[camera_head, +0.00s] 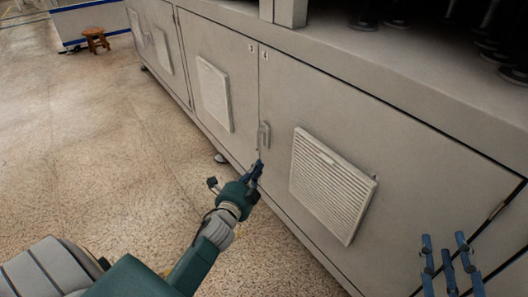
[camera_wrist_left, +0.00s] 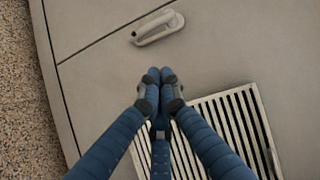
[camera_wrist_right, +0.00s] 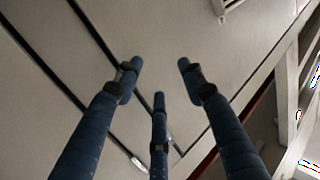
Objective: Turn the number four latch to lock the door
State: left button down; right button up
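The number four door (camera_head: 400,130) is a grey cabinet panel with a small "4" label near its upper left corner. Its latch (camera_head: 263,135) is a small grey handle at the door's left edge, and it looks upright in the head view. The latch also shows in the left wrist view (camera_wrist_left: 160,28), ahead of the fingertips and apart from them. My left gripper (camera_head: 258,167) is just below the latch, its fingertips together (camera_wrist_left: 160,76) with nothing seen between them. My right gripper (camera_head: 448,245) is at the lower right, fingers spread and empty (camera_wrist_right: 158,68).
A white louvred vent (camera_head: 330,185) sits on the door right of the latch. The number three door (camera_head: 215,55) with another vent is to the left. A wooden stool (camera_head: 96,38) stands far back left. The speckled floor (camera_head: 90,140) is clear.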

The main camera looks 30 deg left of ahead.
pick_arm(q)
jog(key=w+a+f+b, duration=0.1)
jog(key=w+a+b, duration=0.2)
jog(key=w, duration=0.6)
jog(key=shift+a, duration=0.75)
pick_arm(e)
jog(key=s+r+t+y, duration=0.2)
jog(key=s+r+t, duration=0.3)
jog(key=r, duration=1.1)
jog(key=shift+s+a+t+y, duration=0.25)
jog(key=shift+t+y, duration=0.15)
jog(key=shift+t, duration=1.4)
pick_arm(q)
jog(key=shift+w, duration=0.1)
pick_arm(e)
jog(key=shift+r, duration=0.1)
